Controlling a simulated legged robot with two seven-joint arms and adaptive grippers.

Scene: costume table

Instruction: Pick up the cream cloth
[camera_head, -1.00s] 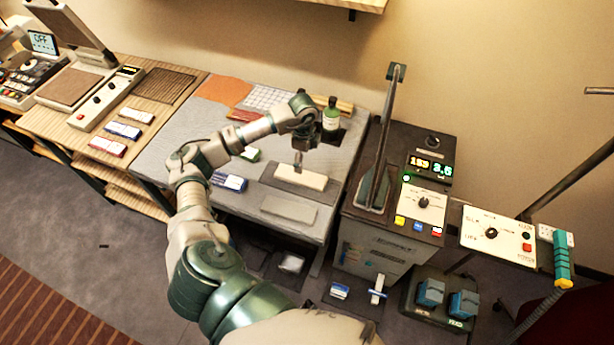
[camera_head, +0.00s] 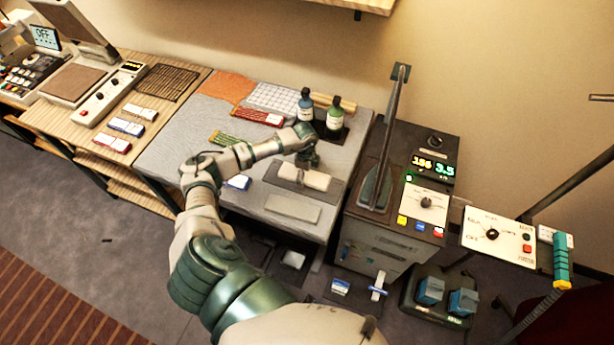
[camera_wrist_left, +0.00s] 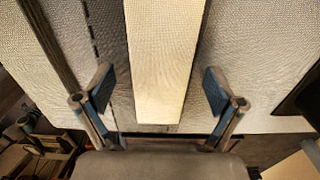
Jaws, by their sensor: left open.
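The cream cloth (camera_head: 318,180) is a narrow folded strip lying on a dark grey mat (camera_head: 333,193) on the grey table. My left gripper (camera_head: 306,172) is right over the cloth, pointing down, and covers part of its middle in the head view. In the left wrist view the cloth (camera_wrist_left: 163,70) runs lengthwise between the two open fingers (camera_wrist_left: 160,95), with a gap on each side. I cannot tell the exact height of the fingertips over it. My right gripper is not in view.
Two bottles, one blue (camera_head: 306,103) and one green (camera_head: 334,115), stand behind the gripper. A light grey pad (camera_head: 293,208) lies in front of the mat. A tall press (camera_head: 385,150) stands on the dark cabinet to the right. Orange cloth (camera_head: 225,87) lies at the back left.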

